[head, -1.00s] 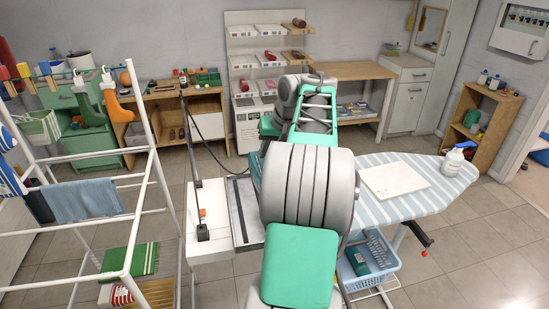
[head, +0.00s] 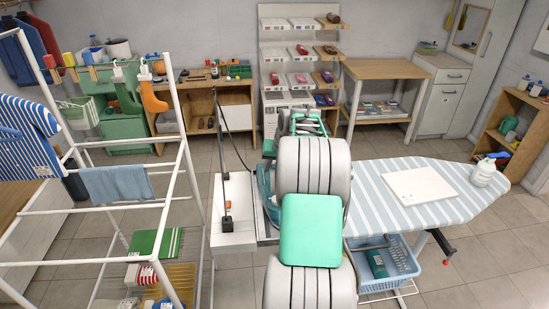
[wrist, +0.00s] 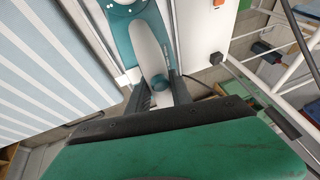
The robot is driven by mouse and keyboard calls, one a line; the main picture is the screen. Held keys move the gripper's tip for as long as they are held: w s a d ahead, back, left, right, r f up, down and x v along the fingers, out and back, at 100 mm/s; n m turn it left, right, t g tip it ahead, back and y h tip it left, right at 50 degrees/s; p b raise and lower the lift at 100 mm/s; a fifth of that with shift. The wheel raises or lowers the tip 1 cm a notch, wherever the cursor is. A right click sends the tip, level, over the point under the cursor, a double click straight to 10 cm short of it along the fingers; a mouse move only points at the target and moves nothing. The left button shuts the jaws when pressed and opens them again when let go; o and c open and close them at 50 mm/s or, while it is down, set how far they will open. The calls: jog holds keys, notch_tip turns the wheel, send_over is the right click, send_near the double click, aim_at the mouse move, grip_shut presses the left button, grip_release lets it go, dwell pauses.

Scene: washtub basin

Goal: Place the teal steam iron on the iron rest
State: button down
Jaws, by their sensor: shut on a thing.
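My gripper (wrist: 160,92) is shut on the grey handle of the teal steam iron (wrist: 124,36) in the wrist view. In the head view a teal part of the iron (head: 266,192) shows just left of my arm, at the left end of the ironing board. My arm hides most of the iron and my gripper there. A metal-edged tray, which looks like the iron rest (head: 265,236), is at this end of the board and mostly hidden. I cannot tell whether the iron touches it.
A white box with an orange switch (head: 229,203) stands left of the tray, with a cable rising from it. The striped ironing board (head: 383,213) holds a white square panel (head: 419,187) and a spray bottle (head: 484,173). A white drying rack (head: 187,177) stands to the left.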

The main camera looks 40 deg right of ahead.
jog(key=shift+r, duration=0.2)
jog(key=shift+f, duration=0.15)
jog(key=c, duration=1.1)
grip_release()
jog(key=shift+f, duration=0.15)
jog(key=shift+c, duration=0.2)
